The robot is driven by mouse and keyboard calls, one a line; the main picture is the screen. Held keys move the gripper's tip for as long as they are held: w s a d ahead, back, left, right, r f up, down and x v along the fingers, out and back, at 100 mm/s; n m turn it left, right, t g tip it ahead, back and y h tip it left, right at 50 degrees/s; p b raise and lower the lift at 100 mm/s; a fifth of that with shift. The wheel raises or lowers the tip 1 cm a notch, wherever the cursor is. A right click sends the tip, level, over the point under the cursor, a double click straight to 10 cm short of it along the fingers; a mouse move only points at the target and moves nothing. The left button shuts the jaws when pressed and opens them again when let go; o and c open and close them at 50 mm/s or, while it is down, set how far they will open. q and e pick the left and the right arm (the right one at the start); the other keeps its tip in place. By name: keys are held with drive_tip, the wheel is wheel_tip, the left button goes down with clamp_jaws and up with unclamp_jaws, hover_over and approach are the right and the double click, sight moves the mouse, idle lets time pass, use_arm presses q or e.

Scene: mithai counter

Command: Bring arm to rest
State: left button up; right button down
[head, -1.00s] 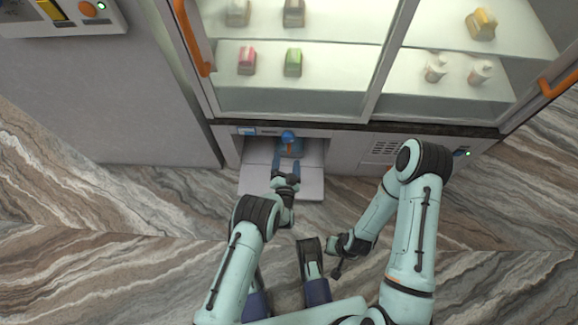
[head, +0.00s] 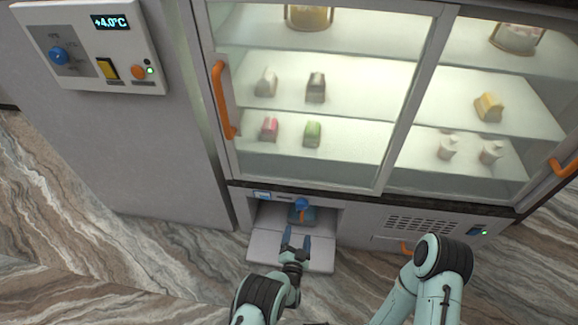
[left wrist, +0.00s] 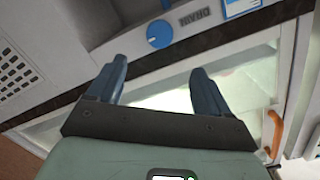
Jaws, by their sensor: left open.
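My left gripper (head: 296,243) is open and empty in the head view. It is over the pale pull-out shelf (head: 290,262) at the base of the display cabinet, in front of the blue knob (head: 302,204) in the recess. In the left wrist view its two blue fingers (left wrist: 160,82) are spread apart with nothing between them. The blue knob (left wrist: 159,34) shows beyond the fingers, beside a label reading "DRAIN". My right arm (head: 430,285) shows at the lower right of the head view; its gripper is out of view.
The glass cabinet has orange door handles (head: 222,100) and sweets on lit shelves. A control panel (head: 95,50) with a +4.0°C display is at the upper left. A vent grille (head: 419,225) is right of the recess. The marbled floor (head: 120,265) at left is clear.

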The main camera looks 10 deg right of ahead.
use_arm(q)
drive_tip(key=s+a+r+n+g+y+p, duration=0.35)
drive_tip(key=s+a+n+g+p, duration=0.55)
drive_tip(key=s+a+p, duration=0.75)
drive_tip(key=s+a+r+n+g+h+p, duration=0.1)
drive_tip(key=s+r+g+p, duration=0.3)
drive_tip(key=s+r, duration=0.4)
drive_tip(key=s+a+r+n+g+h+p, duration=0.1)
drive_tip(key=s+a+r+n+g+p, duration=0.3)
drive_tip(key=s+r, duration=0.4)
drive_tip(key=s, duration=0.5)
drive_tip(key=shift+s+r, duration=0.15)
drive_tip(key=shift+r, duration=0.25)
use_arm(e)
drive_tip(key=s+a+r, duration=0.1)
drive_tip(key=a+r, duration=0.2)
drive_tip(key=r, duration=1.1)
drive_tip(key=s+a+r+n+g+y, duration=0.1)
drive_tip(key=a+r, duration=0.2)
drive_tip(key=r, duration=1)
drive_tip(key=shift+s+a+r+y, duration=0.2)
drive_tip(key=shift+a+r+y, duration=0.1)
drive_tip(key=shift+r, duration=0.05)
use_arm(q)
drive_tip(key=shift+a+f+h, duration=0.1)
drive_tip(key=shift+h, duration=0.15)
